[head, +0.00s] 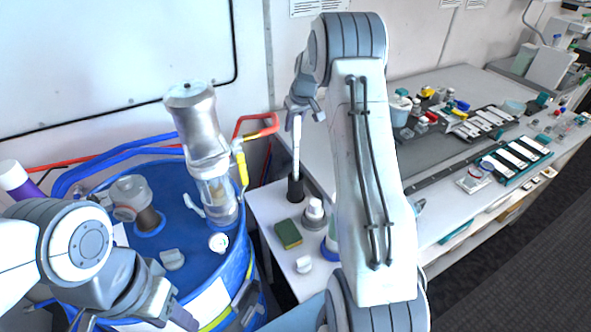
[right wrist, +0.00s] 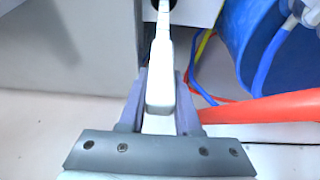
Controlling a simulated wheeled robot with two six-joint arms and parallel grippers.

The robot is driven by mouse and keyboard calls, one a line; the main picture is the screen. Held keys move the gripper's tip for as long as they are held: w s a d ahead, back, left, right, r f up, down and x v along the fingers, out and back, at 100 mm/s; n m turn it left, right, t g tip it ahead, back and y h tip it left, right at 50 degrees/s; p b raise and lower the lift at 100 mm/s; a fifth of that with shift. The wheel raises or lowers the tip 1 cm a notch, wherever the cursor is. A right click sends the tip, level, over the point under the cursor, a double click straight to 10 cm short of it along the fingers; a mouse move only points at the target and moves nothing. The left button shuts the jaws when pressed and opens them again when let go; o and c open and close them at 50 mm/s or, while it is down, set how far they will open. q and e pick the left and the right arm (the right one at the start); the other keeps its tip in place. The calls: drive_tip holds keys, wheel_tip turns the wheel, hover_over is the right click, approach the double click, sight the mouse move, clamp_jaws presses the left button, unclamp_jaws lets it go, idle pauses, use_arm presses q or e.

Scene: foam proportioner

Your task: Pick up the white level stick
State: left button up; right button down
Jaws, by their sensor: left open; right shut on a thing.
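The white level stick (head: 296,145) stands nearly upright at the back of the small white table. Its lower end is in a black cylindrical holder (head: 295,189). My right gripper (head: 297,108) is shut on its upper end. In the right wrist view the stick (right wrist: 161,75) lies between the two fingers of the right gripper (right wrist: 161,100) and runs away toward the dark holder. My left gripper (head: 165,310) is open at the lower left, in front of the blue drum, away from the stick.
The blue drum (head: 180,270) carries a metal and clear cylinder (head: 203,140), a gauge and hoses. A green and yellow sponge (head: 288,234) and white-capped bottles sit near the holder. A long bench (head: 450,220) with trays and small parts is at right.

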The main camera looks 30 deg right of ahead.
idle(0.4)
wheel_tip(320, 180, up, 18)
drive_tip(key=b, duration=0.2)
idle(0.4)
wheel_tip(320, 180, up, 12)
drive_tip(key=p, duration=1.2)
